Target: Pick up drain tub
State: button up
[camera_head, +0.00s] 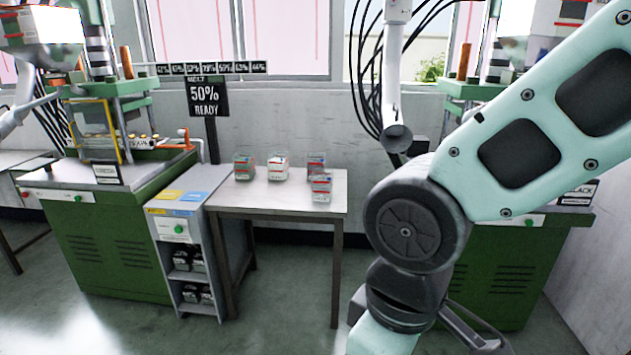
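Several small clear tubs with coloured labels stand on a small table (270,202) in the head view. A green-tinted tub (244,167) is at the left, and a tub with white contents (278,167) is beside it. A tub with a red and dark label (316,163) stands at the back right. Another red-labelled tub (321,188) stands just in front of it, near the table's right edge. The labels are too small to read, so I cannot tell which is the drain tub. My gripper is out of view, and my arm fills the right side.
A green moulding machine (120,235) stands left of the table, with a grey shelf cabinet (190,255) between them. A sign (208,97) reads 50% READY. Another green machine (510,265) is partly behind my arm. Floor (290,300) before the table is clear.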

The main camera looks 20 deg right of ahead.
aim_at(321, 179)
jog(key=u, duration=0.55)
jog(key=i+l+u, duration=0.15)
jog(key=l+u, duration=0.15)
jog(key=i+l+u, duration=0.1)
jog(key=l+u, duration=0.15)
jog(key=l, duration=0.15)
jog(key=i+l+u, duration=0.1)
jog(key=l+u, duration=0.2)
jog(key=i+l, duration=0.1)
jog(key=l, duration=0.55)
jog(key=i+l+u, duration=0.1)
jog(key=l, duration=1.2)
jog(key=i+u, duration=0.05)
